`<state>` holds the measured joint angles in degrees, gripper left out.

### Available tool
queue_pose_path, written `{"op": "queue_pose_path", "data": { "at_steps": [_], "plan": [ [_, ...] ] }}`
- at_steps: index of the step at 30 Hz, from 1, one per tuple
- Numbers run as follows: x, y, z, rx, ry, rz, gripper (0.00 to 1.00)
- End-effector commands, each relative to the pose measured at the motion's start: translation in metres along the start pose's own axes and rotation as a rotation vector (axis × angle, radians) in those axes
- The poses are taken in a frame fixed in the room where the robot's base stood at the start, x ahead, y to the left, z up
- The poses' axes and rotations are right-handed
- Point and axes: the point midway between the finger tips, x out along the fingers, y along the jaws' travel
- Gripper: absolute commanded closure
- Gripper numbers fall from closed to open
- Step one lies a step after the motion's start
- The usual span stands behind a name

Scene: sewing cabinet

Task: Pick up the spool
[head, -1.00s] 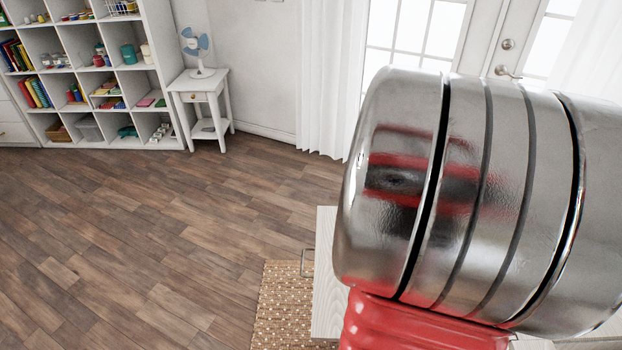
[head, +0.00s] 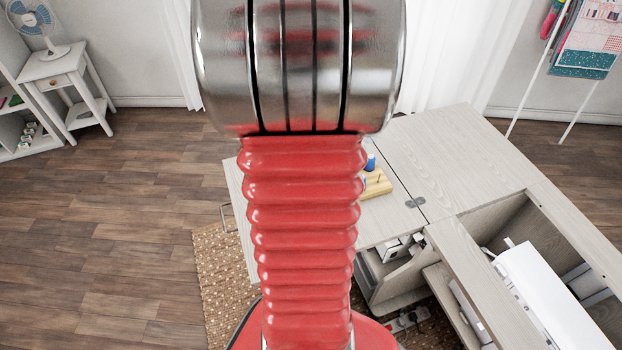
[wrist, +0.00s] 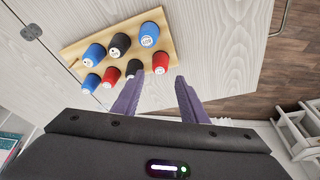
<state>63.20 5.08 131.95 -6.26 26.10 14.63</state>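Several spools in blue, black and red stand on a wooden rack (wrist: 172,56) in the wrist view. The back row has a blue spool (wrist: 149,34), a black one (wrist: 119,43) and another blue one (wrist: 94,53). The front row has a red spool (wrist: 160,62), a black one (wrist: 134,68), another red one (wrist: 111,76) and a blue one (wrist: 90,83). My gripper (wrist: 158,84) has its two purple fingers apart with nothing between them, just short of the rack's right end. In the head view a blue spool (head: 371,163) shows; my arm hides the gripper and other spools.
The rack is on a pale wood cabinet top (head: 440,150). An opened compartment with a white machine (head: 555,295) lies at right. A door (head: 400,275) stands open below. A small side table with a fan (head: 62,75) stands far left. Floor at left is clear.

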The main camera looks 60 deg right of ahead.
Motion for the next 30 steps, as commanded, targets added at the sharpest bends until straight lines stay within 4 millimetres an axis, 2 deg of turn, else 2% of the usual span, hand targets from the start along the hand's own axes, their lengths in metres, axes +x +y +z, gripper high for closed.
{"op": "queue_pose_path", "data": {
  "at_steps": [9,23,30],
  "plan": [
    [0.032,0.0,0.001,-0.002,-0.002,0.001,0.61],
    [0.038,0.0,0.0,-0.001,-0.001,0.0,0.61],
    [0.052,0.0,0.001,0.0,-0.003,0.001,0.61]
  ]
}}
